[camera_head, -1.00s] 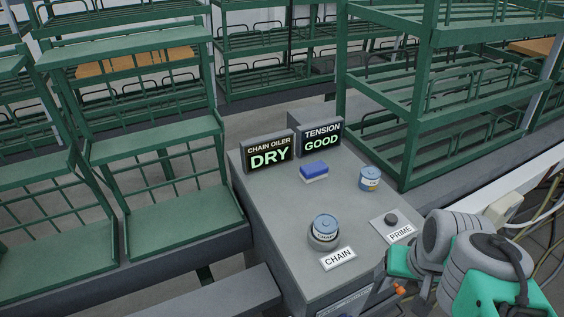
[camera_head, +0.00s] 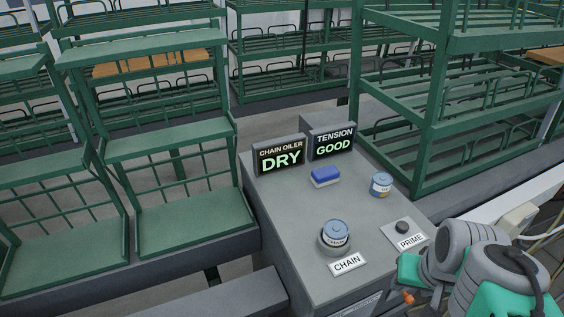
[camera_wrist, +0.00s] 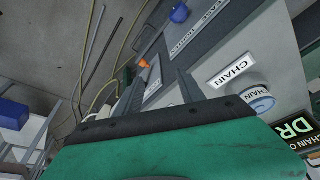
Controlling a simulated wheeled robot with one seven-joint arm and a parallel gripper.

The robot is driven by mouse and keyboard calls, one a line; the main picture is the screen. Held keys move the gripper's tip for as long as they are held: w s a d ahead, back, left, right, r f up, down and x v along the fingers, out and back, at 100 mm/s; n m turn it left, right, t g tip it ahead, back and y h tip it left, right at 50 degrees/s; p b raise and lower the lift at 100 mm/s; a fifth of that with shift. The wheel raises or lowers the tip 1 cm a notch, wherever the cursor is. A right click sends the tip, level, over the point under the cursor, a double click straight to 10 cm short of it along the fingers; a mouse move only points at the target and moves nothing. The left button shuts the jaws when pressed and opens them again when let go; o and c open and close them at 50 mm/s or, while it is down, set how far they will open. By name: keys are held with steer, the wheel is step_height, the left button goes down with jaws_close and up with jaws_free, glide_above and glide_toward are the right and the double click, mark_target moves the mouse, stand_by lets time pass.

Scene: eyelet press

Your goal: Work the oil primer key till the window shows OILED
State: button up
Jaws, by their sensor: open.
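The oiler window (camera_head: 280,156) at the back of the grey bench reads CHAIN OILER DRY; part of it shows at the right edge of the wrist view (camera_wrist: 296,128). The black round prime key (camera_head: 402,227) sits on a light plate with a PRIME label (camera_head: 411,242) at the bench's right edge. I cannot make out the key in the wrist view. My gripper (camera_wrist: 159,76) is open, with nothing visible held between its fingers. It is low beside the bench's front in the wrist view; its fingertips are not visible in the head view, where my arm fills the lower right.
A blue-topped CHAIN can (camera_head: 336,234) stands in a round holder behind the CHAIN label (camera_head: 347,263). A smaller blue can (camera_head: 381,184), a blue-and-white block (camera_head: 325,176) and the TENSION GOOD window (camera_head: 332,142) are farther back. Green racks (camera_head: 430,120) surround the bench.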

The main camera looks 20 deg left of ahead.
jaws_close()
stand_by(1.2)
